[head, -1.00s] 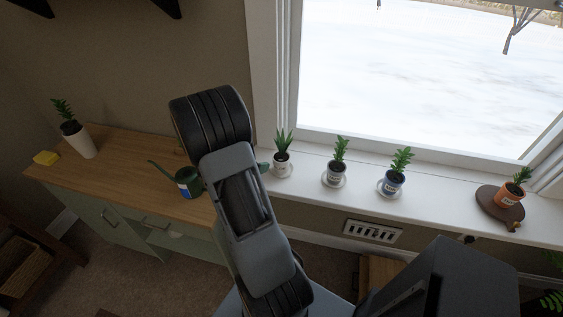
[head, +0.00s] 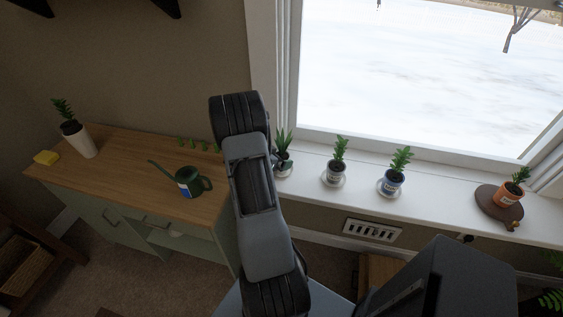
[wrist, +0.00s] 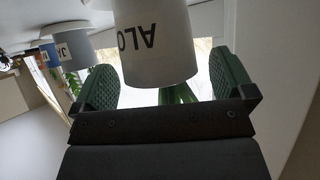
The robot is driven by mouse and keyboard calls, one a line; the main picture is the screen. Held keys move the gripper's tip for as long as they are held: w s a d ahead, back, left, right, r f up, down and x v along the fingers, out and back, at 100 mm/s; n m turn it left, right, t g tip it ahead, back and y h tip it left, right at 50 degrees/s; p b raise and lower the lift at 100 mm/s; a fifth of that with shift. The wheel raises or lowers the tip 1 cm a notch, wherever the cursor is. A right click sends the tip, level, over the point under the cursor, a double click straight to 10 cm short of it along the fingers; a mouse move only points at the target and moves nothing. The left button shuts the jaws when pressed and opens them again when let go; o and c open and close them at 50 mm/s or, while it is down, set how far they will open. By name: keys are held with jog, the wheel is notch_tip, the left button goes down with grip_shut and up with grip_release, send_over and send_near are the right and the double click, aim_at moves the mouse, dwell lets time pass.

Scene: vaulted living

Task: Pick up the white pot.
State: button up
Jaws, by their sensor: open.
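The white pot (wrist: 158,50), labelled with letters starting "ALO", fills the middle of the wrist view, which is upside down. Green leaves (wrist: 178,95) show below it there. My gripper (wrist: 166,82) is open, with one green-padded finger to each side of the pot. I cannot tell whether the pot is fully between the fingers. In the head view the pot (head: 284,168) is on the windowsill, partly hidden by my arm; my gripper is hidden there.
A grey pot (head: 334,177), a blue pot (head: 391,185) and an orange pot (head: 507,196) stand further right on the windowsill (head: 440,208). A taller white pot (head: 79,143), a yellow block (head: 46,158) and a green watering can (head: 190,183) are on the wooden-topped cabinet (head: 130,170).

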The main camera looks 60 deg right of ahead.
jog(key=shift+s+d+f, duration=0.1)
jog(key=shift+d+f, duration=0.1)
jog(key=shift+d, duration=0.15)
jog(key=c, duration=1)
jog(key=shift+c, duration=0.5)
jog(key=shift+r, duration=0.1)
